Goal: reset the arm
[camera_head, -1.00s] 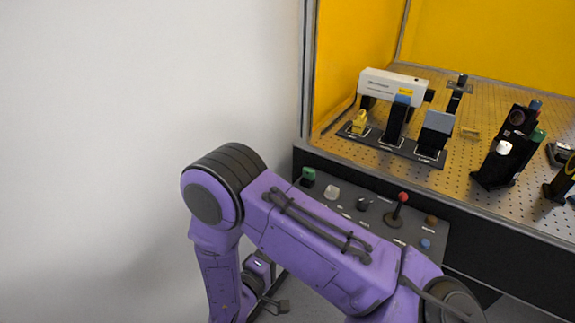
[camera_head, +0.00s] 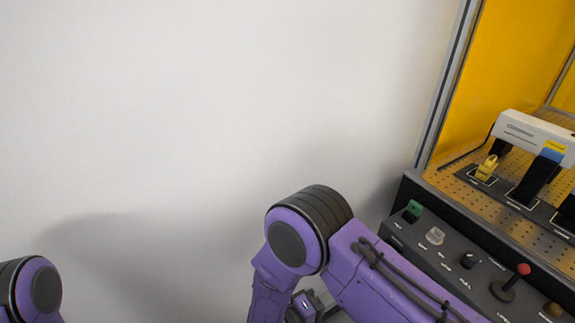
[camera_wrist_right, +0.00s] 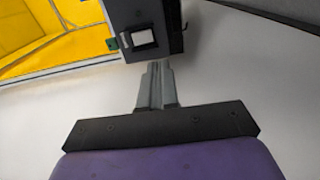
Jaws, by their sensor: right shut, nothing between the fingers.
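My right arm (camera_head: 375,285) comes in from the lower right in the head view, bends at a rounded joint and drops out at the bottom edge. My right gripper (camera_wrist_right: 157,85) shows in the right wrist view with its grey fingers together and nothing between them. Beyond its tips is a dark box-like part with a white button or label (camera_wrist_right: 142,38); I cannot tell whether they touch. A purple link of my left arm (camera_head: 30,290) shows at the lower left of the head view. My left gripper is out of view.
The black control panel (camera_head: 445,265) with a green switch (camera_head: 412,211), knobs and a red-tipped lever (camera_head: 523,269) stands at the right. Behind it are the perforated optical table (camera_head: 440,180), a white instrument (camera_head: 535,135) and yellow walls. A bare pale wall (camera_head: 200,100) fills the left.

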